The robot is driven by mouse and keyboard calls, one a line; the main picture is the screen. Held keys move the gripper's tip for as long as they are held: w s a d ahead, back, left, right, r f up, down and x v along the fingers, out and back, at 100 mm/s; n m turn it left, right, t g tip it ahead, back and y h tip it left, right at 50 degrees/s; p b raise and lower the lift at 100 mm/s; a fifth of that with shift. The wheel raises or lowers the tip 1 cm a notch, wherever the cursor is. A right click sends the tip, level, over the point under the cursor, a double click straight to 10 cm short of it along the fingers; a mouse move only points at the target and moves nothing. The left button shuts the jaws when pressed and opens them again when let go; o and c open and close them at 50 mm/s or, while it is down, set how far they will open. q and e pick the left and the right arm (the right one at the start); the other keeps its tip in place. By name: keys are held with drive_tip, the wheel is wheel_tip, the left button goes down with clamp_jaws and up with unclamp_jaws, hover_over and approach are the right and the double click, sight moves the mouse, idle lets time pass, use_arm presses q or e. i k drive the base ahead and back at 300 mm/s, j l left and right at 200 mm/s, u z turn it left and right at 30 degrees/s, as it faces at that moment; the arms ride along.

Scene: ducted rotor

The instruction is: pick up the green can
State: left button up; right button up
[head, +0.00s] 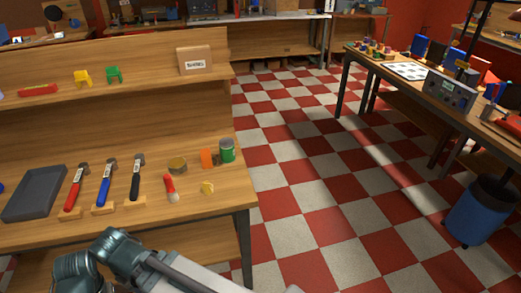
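The green can (227,151) stands upright near the right end of the wooden workbench (130,220). It has a pale top and looks partly green, partly lighter on its side. An orange item (206,158) stands just left of it, with small dark items between them. An arm link of mine shows at the bottom left, below the bench's front edge and well apart from the can. Neither gripper can be made out in the head view.
Left of the can lie a yellow piece (207,188), a red-handled brush (170,188), a round brown item (177,164), several hammers and a grey tray (35,193). A shelf (140,84) rises behind. Checkered floor is open to the right, with a blue bin (477,212) at far right.

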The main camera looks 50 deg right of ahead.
sight(226, 145)
drive_tip(key=z, duration=1.3)
